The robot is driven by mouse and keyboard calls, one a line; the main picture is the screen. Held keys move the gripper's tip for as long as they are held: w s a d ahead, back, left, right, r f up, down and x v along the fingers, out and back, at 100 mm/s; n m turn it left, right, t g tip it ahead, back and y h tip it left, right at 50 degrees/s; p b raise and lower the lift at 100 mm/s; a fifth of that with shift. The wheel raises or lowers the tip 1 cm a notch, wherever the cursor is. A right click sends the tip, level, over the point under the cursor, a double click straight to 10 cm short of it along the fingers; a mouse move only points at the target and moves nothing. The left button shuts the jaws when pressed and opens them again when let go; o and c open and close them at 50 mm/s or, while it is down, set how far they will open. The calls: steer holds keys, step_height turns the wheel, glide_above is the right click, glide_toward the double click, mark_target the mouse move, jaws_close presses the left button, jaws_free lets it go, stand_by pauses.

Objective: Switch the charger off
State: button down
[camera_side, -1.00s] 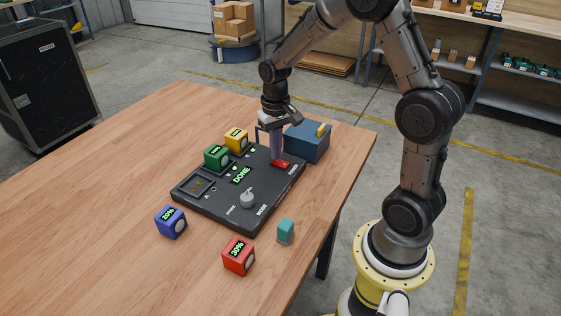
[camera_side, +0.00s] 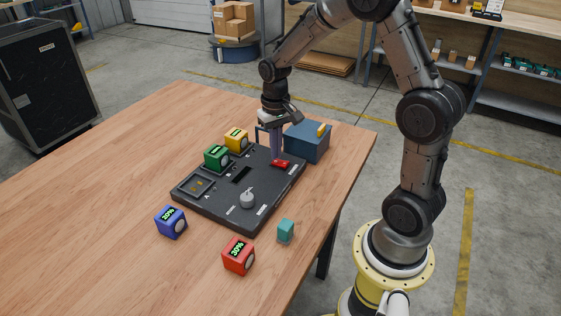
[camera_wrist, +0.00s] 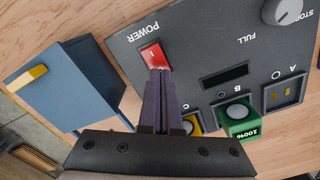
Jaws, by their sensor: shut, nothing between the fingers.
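The charger (camera_side: 215,199) is a dark flat panel on the wooden table. Its display (camera_side: 241,174) is dark and blank, and it is also blank in the wrist view (camera_wrist: 224,76). The red power switch (camera_wrist: 154,56) sits by the word POWER; in the side view the switch (camera_side: 281,164) is at the panel's far right. My gripper (camera_wrist: 160,75) is shut and empty, its fingertips at the lower edge of the switch, seemingly touching it. A green battery (camera_wrist: 238,119) and a yellow battery (camera_side: 236,140) stand in bays along the panel's back; one bay (camera_side: 197,185) is empty.
A blue box (camera_side: 308,142) with a yellow handle stands close beside my gripper. A blue battery (camera_side: 171,222), a red battery (camera_side: 238,256) and a teal block (camera_side: 286,231) lie in front. A grey knob (camera_side: 247,200) rises from the panel. The table's left is clear.

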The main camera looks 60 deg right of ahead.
steer(key=shift+r, duration=2.9)
steer(key=shift+a, duration=0.1)
step_height(320, 180, up, 6)
steer(key=r+n+t, duration=0.1)
steer(key=t, duration=0.1)
glide_above(276, 161)
steer(key=a, duration=0.4)
steer(key=s+a+r+n+t, duration=0.1)
steer(key=s+a+r+t, duration=0.1)
steer(key=s+a+r, duration=0.3)
steer(key=s+a+f+n, duration=0.1)
steer(key=s+n, duration=0.1)
steer(key=s, duration=0.5)
steer(key=s+a+f+n+t, duration=0.1)
steer(key=s+n, duration=0.1)
steer(key=s, duration=0.5)
steer(key=shift+a+f+t, duration=0.2)
steer(key=shift+f+t, duration=0.1)
steer(key=shift+f, duration=0.1)
steer(key=c, duration=1.5)
jaws_free()
steer(key=shift+c, duration=0.2)
